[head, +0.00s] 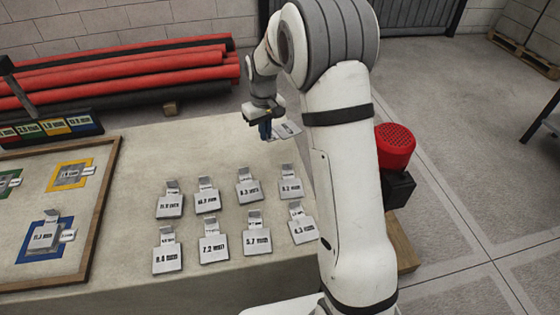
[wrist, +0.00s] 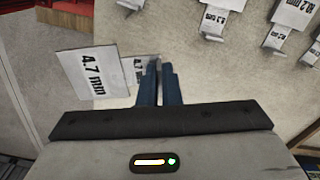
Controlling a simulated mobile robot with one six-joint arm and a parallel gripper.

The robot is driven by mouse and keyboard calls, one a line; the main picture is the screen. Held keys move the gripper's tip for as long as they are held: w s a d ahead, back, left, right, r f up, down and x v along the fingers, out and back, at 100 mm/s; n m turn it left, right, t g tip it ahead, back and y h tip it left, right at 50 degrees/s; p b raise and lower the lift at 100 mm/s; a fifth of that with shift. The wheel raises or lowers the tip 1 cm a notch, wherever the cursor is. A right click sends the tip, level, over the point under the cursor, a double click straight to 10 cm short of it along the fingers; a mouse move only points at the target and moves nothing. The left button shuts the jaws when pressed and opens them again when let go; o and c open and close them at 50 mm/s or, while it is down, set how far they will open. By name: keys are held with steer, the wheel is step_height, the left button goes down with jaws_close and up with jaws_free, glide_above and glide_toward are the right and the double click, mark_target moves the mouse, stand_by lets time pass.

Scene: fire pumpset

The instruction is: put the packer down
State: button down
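The packer is a light grey plate marked 4.7 mm with a small labelled tab; it shows in the wrist view (wrist: 90,72) and in the head view (head: 288,130). My gripper (head: 265,130) has blue fingers, close together at the packer's tab in the wrist view (wrist: 160,80). It appears shut on the tab, with the plate sticking out to one side. The packer is by the far right part of the pale table (head: 215,140), near its edge. The gap under it cannot be judged.
Several labelled packers (head: 207,200) stand in two rows on the table. At left is a framed board (head: 105,190) with coloured squares, some bearing packers. Red and black pipes (head: 130,75) lie behind. A red part (head: 396,145) is right of my arm.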

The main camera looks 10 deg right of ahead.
mark_target(265, 161)
steer(key=f, duration=0.9)
steer(key=shift+w+a+f+b, duration=0.25)
steer(key=shift+w+b, duration=0.05)
steer(key=shift+w, duration=0.05)
steer(key=shift+f, duration=0.2)
steer(key=c, duration=1.6)
jaws_free()
